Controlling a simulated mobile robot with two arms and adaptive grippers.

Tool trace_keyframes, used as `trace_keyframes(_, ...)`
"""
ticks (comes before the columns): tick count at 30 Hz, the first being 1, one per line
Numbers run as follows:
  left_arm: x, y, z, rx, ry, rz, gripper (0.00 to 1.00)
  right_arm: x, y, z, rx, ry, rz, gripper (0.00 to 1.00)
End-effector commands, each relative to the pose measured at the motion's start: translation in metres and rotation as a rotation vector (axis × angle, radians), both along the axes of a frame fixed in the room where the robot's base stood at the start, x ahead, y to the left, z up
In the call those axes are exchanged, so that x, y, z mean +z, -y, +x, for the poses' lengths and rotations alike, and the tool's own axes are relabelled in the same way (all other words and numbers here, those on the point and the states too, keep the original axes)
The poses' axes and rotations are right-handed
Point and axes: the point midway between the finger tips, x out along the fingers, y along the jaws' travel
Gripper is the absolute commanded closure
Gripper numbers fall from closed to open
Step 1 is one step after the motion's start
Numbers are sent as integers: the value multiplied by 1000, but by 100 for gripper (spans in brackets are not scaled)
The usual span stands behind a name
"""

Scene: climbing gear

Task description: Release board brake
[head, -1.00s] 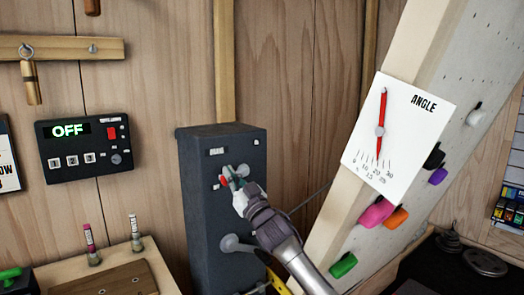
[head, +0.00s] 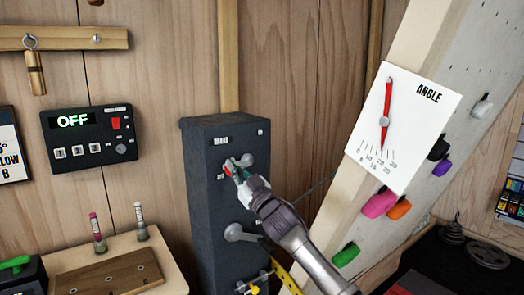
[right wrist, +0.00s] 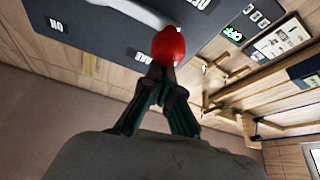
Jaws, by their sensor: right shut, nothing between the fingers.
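A dark grey box (head: 205,215) stands against the wood wall. On its front is a grey lever (head: 247,160) ending in a red knob (head: 228,169). In the right wrist view the red knob (right wrist: 168,45) sits just beyond my fingertips, with the pale lever arm (right wrist: 135,10) running up from it. My right gripper (head: 238,171) is shut and empty, its tips at the knob; whether they touch it I cannot tell. My left gripper is not in view.
A second grey lever (head: 240,233) is lower on the box, just below my right arm. A control panel (head: 88,138) reads OFF at left. The sloped climbing board (head: 440,110) carries an ANGLE dial (head: 405,128) with a red needle. A bench (head: 160,262) stands at lower left.

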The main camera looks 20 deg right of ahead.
Motion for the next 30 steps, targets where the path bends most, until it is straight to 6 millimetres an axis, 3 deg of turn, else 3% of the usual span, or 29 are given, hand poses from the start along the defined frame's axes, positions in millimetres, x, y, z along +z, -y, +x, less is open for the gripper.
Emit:
trace_keyframes(8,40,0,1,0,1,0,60,47,-3,-1,-2,5,1,100)
trace_keyframes(10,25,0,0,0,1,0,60,29,2,-10,-3,2,-1,100)
trace_keyframes(18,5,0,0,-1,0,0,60,8,20,-51,-2,4,-1,100)
trace_keyframes(24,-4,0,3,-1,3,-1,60,-1,31,-75,-2,5,0,100)
trace_keyframes(30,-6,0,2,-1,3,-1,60,-3,34,-84,-2,5,1,100)
